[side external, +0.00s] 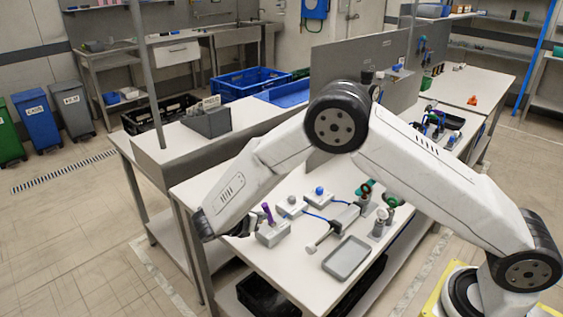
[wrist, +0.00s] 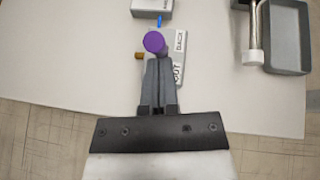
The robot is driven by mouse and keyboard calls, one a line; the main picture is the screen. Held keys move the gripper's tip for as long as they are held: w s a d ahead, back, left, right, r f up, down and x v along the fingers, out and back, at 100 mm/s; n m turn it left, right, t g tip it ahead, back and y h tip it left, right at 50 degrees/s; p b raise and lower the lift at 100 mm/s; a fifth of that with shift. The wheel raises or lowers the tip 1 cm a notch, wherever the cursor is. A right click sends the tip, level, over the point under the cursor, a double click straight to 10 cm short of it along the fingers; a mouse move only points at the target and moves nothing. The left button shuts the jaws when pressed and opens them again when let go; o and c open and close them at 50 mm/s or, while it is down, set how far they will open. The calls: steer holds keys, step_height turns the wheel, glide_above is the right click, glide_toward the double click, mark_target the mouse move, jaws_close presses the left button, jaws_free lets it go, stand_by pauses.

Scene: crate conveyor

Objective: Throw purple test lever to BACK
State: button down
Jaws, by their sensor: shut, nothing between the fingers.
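The purple lever (side external: 267,212) stands on a small light grey box (side external: 273,235) near the front left edge of the white table, its top leaning slightly left in the side view. In the wrist view I see its round purple knob (wrist: 154,42) from above, beside a plate marked BACK (wrist: 181,41) at the far end and a partly covered word ending in "UT" nearer me. My gripper (wrist: 158,62) is shut and empty, its fingertips right at the near side of the knob. I cannot tell whether they touch it.
Two similar boxes, one with a grey knob (side external: 291,203) and one with a blue knob (side external: 319,193), stand behind the lever box.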

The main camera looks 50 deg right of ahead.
steer(key=d+r+y, duration=0.1)
steer(key=d+y, duration=0.1)
steer(key=shift+r+y, duration=0.1)
steer(key=shift+y, duration=0.2)
steer(key=d+y, duration=0.2)
steer(key=y, duration=0.1)
steer(key=shift+r+m, duration=0.3)
steer(key=shift+d, duration=0.5)
steer(key=shift+s+a+r, duration=0.1)
steer(key=shift+a+r, duration=0.1)
steer(key=shift+a, duration=0.4)
steer(key=a, duration=0.1)
steer(key=a+r, duration=0.1)
steer(key=shift+s+a+r, duration=0.25)
steer(key=shift+s+a, duration=0.05)
steer(key=shift+a, duration=0.1)
steer(key=d+v, duration=0.1)
steer(key=v, duration=0.8)
steer(key=shift+r, duration=0.5)
steer(key=shift+s+d, duration=0.1)
